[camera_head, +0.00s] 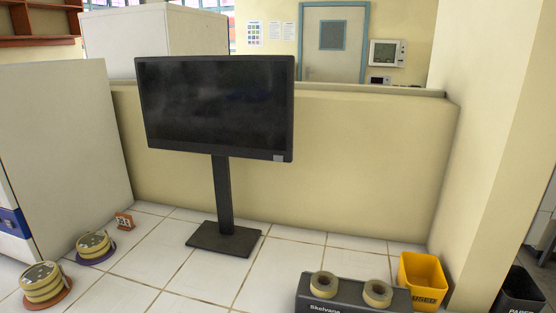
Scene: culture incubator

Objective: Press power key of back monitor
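A black monitor (215,104) stands on a dark post (222,195) with a flat square base (224,239) on the white tiled floor. Its screen is dark. A small light grey square (279,158) sits at the lower right corner of its frame; I cannot tell whether it is the power key. The monitor stands in front of a low cream wall (350,170). Neither of my grippers is in view.
A tall white cabinet (66,150) stands at the left, with round striped containers (43,283) near it. A dark box with two tape rolls (377,292) and a yellow bin (422,281) are at the lower right. Tiled floor before the monitor is clear.

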